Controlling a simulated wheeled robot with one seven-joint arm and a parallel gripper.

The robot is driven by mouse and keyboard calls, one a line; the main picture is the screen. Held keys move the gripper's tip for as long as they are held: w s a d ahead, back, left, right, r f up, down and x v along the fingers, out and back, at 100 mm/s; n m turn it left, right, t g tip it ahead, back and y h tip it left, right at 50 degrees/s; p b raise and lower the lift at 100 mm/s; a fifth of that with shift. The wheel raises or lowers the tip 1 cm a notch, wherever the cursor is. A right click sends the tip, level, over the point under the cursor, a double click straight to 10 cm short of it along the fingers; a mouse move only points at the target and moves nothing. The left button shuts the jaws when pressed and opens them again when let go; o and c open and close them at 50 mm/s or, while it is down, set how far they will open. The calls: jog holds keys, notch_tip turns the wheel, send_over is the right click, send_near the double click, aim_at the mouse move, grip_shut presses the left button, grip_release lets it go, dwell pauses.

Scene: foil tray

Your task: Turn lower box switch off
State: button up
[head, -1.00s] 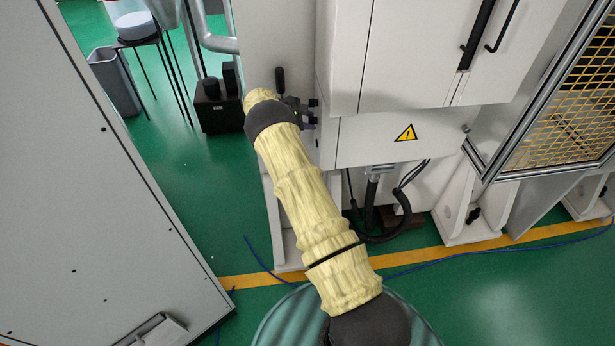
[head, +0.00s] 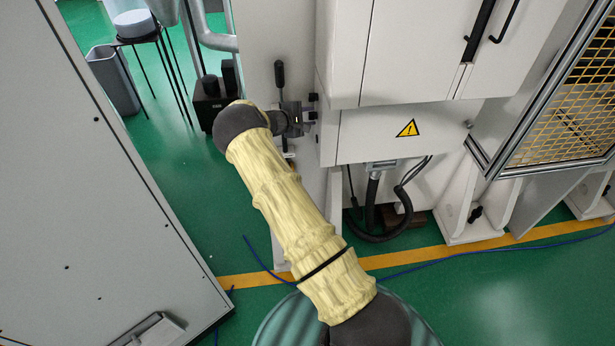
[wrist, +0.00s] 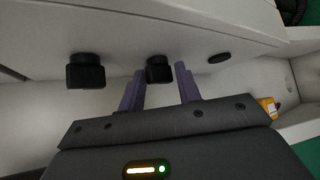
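Two black box-shaped switches stick out of the pale cabinet side in the wrist view: one at left (wrist: 85,72) and one at centre (wrist: 158,69). My gripper (wrist: 160,80) is open, its two purple-grey fingers apart. The centre switch sits between the fingertips, with a visible gap to each finger; I cannot tell how deep the fingers reach past it. In the head view the switches are small dark blocks on the cabinet's left side, the upper one (head: 313,97) showing above my gripper (head: 304,117). My gripper is level with the lower one and partly hides it. The switch setting is not readable.
A flat black oval (wrist: 219,57) lies right of the centre switch. A black-handled lever (head: 279,74) stands just left of the switches. The white cabinet (head: 405,55) is on the right, a grey panel (head: 95,190) on the left. Green floor (head: 185,165) lies between them.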

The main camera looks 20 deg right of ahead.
jog(key=s+a+m+t+h+b, duration=0.2)
jog(key=s+a+b, duration=0.15)
jog(key=a, duration=0.45)
jog(key=s+a+m+t+h+b, duration=0.2)
jog(key=s+a, duration=0.3)
jog(key=a, duration=0.3)
jog(key=s+d+r+m+g+y+p, duration=0.1)
jog(key=s+r+m+g+y+p, duration=0.1)
jog(key=s, duration=0.7)
jog(key=s+d+r+m+g+y+p, duration=0.2)
jog(key=s+r+m+g+y+p, duration=0.1)
jog(key=s+g+y, duration=0.4)
jog(key=shift+s+r+g+p, duration=0.5)
jog(key=shift+s+r+p, duration=0.4)
jog(key=shift+s+p, duration=0.7)
jog(key=shift+s, duration=0.15)
jog(key=s+a+r+t+y, duration=0.3)
jog(key=s+a+r+y, duration=0.4)
jog(key=s, duration=0.3)
jog(key=shift+s+a+r+m, duration=0.15)
jog(key=shift+a+r+m, duration=0.25)
jog(key=shift+r, duration=0.15)
